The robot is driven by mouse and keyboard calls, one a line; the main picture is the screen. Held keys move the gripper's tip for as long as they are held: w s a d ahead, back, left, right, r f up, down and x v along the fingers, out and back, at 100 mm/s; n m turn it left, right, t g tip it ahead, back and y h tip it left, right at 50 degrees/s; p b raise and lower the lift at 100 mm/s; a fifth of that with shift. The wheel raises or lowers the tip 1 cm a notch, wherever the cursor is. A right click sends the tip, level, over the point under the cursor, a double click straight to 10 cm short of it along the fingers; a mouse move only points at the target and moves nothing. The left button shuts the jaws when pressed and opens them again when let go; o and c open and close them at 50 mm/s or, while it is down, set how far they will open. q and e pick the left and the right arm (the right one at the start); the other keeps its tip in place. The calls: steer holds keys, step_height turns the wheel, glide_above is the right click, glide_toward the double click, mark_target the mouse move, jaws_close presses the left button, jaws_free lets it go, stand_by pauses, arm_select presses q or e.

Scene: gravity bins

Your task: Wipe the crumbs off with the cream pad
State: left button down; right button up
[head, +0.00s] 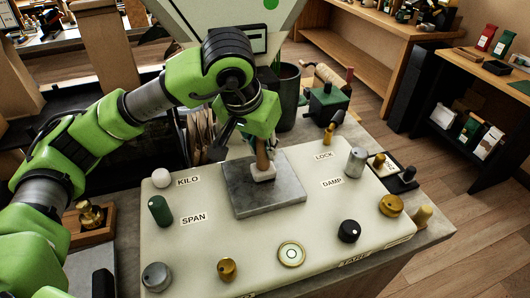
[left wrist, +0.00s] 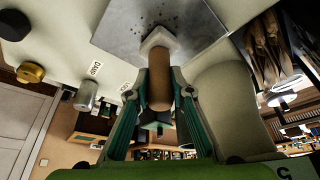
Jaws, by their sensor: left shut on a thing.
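The cream pad (head: 264,174) is a small pale block on the end of a brown wooden handle (left wrist: 160,75). My left gripper (head: 262,151) is shut on the handle, with a finger on each side of it in the left wrist view. The pad is at the far part of the square grey metal plate (head: 255,205); I cannot tell if it touches the plate. Dark crumbs (left wrist: 172,21) lie scattered on the plate beyond the pad in the left wrist view. They are too small to make out in the head view. My right gripper is not in view.
The plate sits on a cream panel (head: 200,245) with labelled knobs around it, such as a green knob (head: 160,210), a silver knob (head: 356,160) and a black knob (head: 349,231). A dark green canister (head: 287,97) stands behind. Shelves are at the right.

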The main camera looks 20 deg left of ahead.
arm_select(q)
steer(key=shift+w+a, duration=0.2)
steer(key=shift+w, duration=0.05)
steer(key=shift+s+d, duration=0.1)
steer(key=shift+s+d+b, duration=0.4)
steer(key=shift+s+d, duration=0.3)
steer(key=shift+s, duration=0.35)
steer(key=shift+w+a+f, duration=0.1)
steer(key=shift+w, duration=0.05)
steer(key=shift+w+a+b, duration=0.4)
steer(key=shift+w+a, duration=0.25)
steer(key=shift+w, duration=0.25)
steer(key=shift+s+d, duration=0.1)
